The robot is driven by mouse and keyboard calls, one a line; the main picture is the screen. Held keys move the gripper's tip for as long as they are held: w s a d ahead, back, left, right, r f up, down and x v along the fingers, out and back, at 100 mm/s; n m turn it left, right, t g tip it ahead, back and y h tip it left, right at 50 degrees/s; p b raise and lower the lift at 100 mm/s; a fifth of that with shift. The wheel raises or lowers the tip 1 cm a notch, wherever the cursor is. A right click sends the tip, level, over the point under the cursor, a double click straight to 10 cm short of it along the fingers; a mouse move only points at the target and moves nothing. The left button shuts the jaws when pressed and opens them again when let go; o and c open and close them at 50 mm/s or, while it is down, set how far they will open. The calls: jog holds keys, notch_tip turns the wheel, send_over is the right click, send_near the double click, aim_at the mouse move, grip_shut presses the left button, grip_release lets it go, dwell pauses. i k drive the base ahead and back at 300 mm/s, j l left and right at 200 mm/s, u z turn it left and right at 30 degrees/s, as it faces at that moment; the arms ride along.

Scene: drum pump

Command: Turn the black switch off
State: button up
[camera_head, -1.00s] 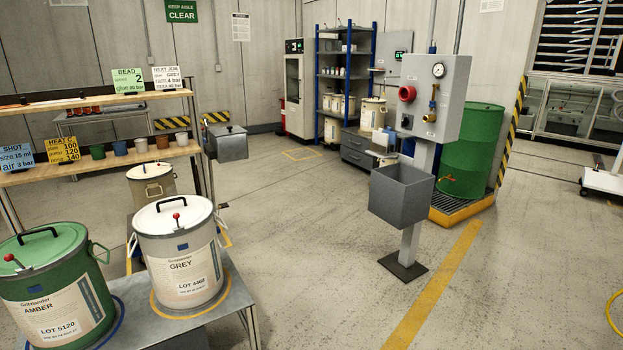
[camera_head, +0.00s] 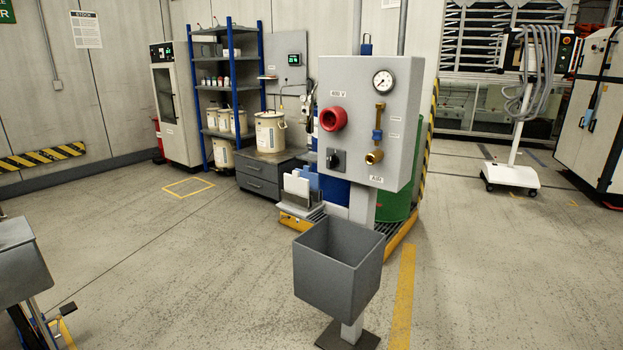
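A small black switch (camera_head: 333,159) sits low on the left of the front of a grey panel box (camera_head: 358,94). Its exact knob position is too small to tell. A red round socket (camera_head: 333,118) is just above it, marked 400 V. A pressure gauge (camera_head: 383,82) and a brass air fitting with a blue valve (camera_head: 377,134) are to its right. The panel stands on a grey post. My gripper does not show in the head view.
A green drum (camera_head: 397,190) stands behind. A grey box edge (camera_head: 20,262) is at lower left. The floor (camera_head: 170,270) left of the post is clear. A white wheeled stand (camera_head: 511,172) is at right.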

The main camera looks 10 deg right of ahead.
aim_at(334, 161)
jog(key=i+j+z, duration=0.45)
jog(key=i+j, duration=0.75)
